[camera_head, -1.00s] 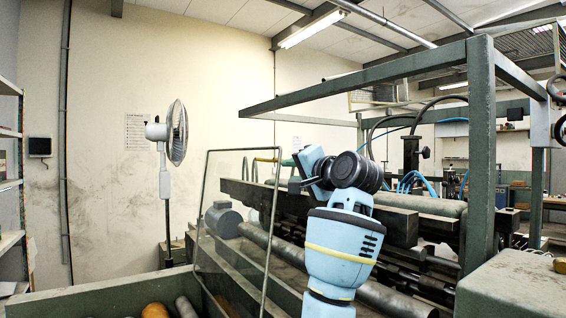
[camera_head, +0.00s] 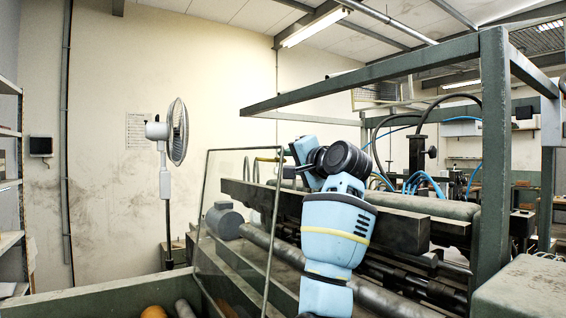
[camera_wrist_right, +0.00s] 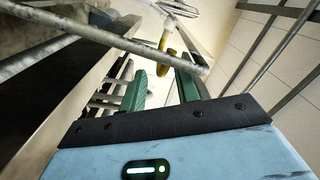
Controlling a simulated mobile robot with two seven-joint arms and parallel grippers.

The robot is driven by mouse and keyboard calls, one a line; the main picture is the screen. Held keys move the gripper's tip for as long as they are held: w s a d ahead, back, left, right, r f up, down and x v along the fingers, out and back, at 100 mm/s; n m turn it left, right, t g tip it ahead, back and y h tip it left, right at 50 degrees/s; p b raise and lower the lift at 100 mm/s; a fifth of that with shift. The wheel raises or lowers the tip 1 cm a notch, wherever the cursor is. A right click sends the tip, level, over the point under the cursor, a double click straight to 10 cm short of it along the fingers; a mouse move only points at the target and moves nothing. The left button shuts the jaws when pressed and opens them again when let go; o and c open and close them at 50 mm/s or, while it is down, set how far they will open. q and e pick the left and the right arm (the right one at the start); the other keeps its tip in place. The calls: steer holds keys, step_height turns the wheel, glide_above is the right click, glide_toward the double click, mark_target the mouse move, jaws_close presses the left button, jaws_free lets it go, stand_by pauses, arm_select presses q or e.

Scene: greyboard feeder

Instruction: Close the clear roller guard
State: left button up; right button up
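The clear roller guard (camera_head: 234,225) is a transparent panel in a thin grey frame. It stands upright, slightly tilted, left of the rollers in the head view. My right arm reaches in from below, right of the guard. My right gripper (camera_wrist_right: 161,88) shows two green fingers apart with nothing held between them in the wrist view. In the head view its fingers are mostly hidden behind the wrist. A grey bar (camera_wrist_right: 110,38) crosses close above the fingers; I cannot tell whether it touches them. My left gripper is not in view.
Long grey rollers (camera_head: 375,296) and a dark beam (camera_head: 330,205) lie around my right arm. A green post (camera_head: 492,170) and overhead frame stand to the right. A fan (camera_head: 172,135) stands behind the guard. A yellow part (camera_wrist_right: 167,35) shows beyond the fingers.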

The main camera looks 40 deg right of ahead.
steer(key=shift+w+d, duration=0.2)
steer(key=shift+w, duration=1.35)
jaws_close()
steer(key=shift+f, duration=0.1)
steer(key=shift+w+a, duration=0.1)
